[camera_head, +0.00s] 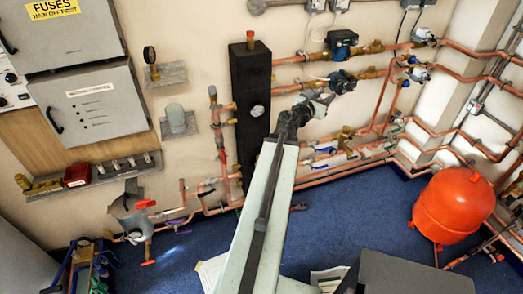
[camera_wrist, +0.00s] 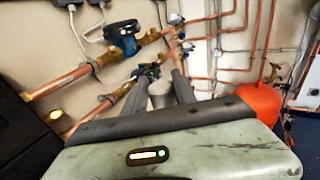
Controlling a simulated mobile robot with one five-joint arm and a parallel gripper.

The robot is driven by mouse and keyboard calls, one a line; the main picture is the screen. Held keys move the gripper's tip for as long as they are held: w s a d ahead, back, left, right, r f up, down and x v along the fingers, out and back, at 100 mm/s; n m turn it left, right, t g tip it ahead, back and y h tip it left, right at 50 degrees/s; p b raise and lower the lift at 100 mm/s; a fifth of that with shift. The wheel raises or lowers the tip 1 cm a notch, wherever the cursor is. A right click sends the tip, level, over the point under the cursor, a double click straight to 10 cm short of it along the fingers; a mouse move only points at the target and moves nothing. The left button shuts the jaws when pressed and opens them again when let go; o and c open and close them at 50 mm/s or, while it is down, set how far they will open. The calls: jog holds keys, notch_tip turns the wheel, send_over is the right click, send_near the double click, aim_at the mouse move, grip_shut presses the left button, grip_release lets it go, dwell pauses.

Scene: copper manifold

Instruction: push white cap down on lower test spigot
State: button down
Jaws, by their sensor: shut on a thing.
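My gripper (camera_wrist: 161,84) points away from the wrist camera, with its two dark fingers a little apart. A pale, whitish piece, apparently the white cap (camera_wrist: 160,94), shows between them, and the fingers are shut on it. In the head view my gripper (camera_head: 318,101) is at the end of the long pale arm, in front of the copper pipes to the right of the black vertical block. The cap is too small to tell there. I cannot make out the lower test spigot for certain; the fingers and arm cover part of the pipework.
The black block (camera_head: 250,105) stands left of my gripper. Blue-headed pumps (camera_head: 342,43) and copper pipes lie close behind and above. A red vessel (camera_head: 453,205) stands at the right on the blue floor (camera_head: 345,222). Grey cabinets (camera_head: 97,108) hang at the left.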

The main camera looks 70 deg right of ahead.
jog(key=w+d+f+n+t+b, duration=0.1)
jog(key=w+f+b, duration=0.8)
jog(key=f+b, duration=0.1)
jog(key=w+d+f+t+b, duration=0.1)
jog(key=w+f+b, duration=0.7)
jog(key=f+b, duration=0.3)
jog(key=w+d+f+n+t+h+b, duration=0.1)
jog(key=w+f+b, duration=0.8)
jog(key=f, duration=0.4)
jog(key=shift+w+d+n+t+b, duration=0.3)
jog(key=shift+d+t+b, duration=0.1)
jog(key=shift+b, duration=0.35)
jog(key=shift+w+a+f, duration=0.1)
jog(key=shift+w, duration=0.15)
jog(key=shift+f+b, duration=2.4)
jog(key=shift+b, duration=0.05)
jog(key=shift+s+f+b, duration=0.1)
jog(key=shift+f+b, duration=0.9)
jog(key=c, duration=0.9)
grip_release()
jog(key=shift+a, duration=0.1)
